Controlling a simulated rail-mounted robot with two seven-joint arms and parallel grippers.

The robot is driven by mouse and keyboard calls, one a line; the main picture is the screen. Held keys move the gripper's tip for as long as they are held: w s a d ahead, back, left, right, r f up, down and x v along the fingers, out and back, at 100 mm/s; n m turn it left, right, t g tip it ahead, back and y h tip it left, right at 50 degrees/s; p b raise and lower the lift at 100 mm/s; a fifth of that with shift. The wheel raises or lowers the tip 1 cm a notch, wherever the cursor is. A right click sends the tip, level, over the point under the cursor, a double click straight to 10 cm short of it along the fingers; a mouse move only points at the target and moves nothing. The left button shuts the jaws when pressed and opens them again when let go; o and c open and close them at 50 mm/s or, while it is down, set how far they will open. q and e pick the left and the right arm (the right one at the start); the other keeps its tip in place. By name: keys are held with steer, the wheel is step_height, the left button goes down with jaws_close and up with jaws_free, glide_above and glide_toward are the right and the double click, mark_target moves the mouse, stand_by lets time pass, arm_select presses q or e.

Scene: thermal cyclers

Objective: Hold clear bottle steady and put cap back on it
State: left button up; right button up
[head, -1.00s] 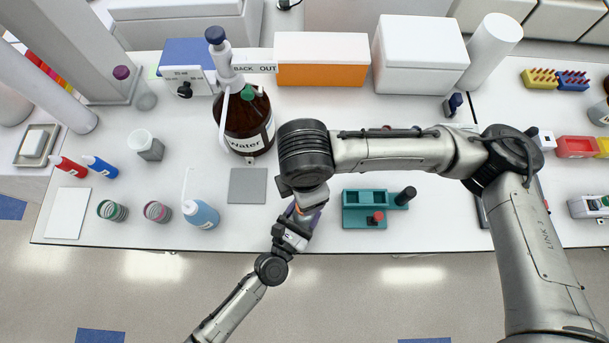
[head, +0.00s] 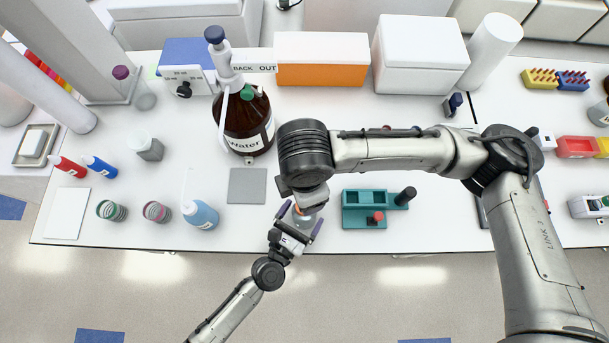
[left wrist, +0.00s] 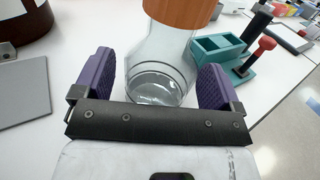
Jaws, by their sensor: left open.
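The clear bottle (left wrist: 160,62) stands upright on the white bench, and an orange-brown cap (left wrist: 182,10) sits at its top, cut off by the frame edge. In the head view a bit of the orange cap (head: 300,209) shows below my right arm's wrist. My left gripper (head: 300,219) is open, with its purple fingers on either side of the bottle. In the left wrist view gaps show between the bottle and my left gripper's fingers (left wrist: 157,88). My right gripper is largely hidden under its own wrist above the bottle, so its jaws cannot be made out.
A teal holder (head: 358,216) with black and red-topped tools stands right of the bottle. A grey square pad (head: 247,186) and a blue wash bottle (head: 201,215) lie left. The large brown Water bottle (head: 246,125) stands behind. The bench's front edge is close to my left gripper.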

step_height(320, 180, down, 3)
steer(key=shift+r+b, duration=0.2)
steer(key=shift+b, duration=0.95)
arm_select(q)
steer(key=v, duration=1.2)
steer(key=shift+s+a, duration=0.2)
steer(key=shift+s, duration=0.1)
arm_select(e)
steer(key=shift+f, duration=0.15)
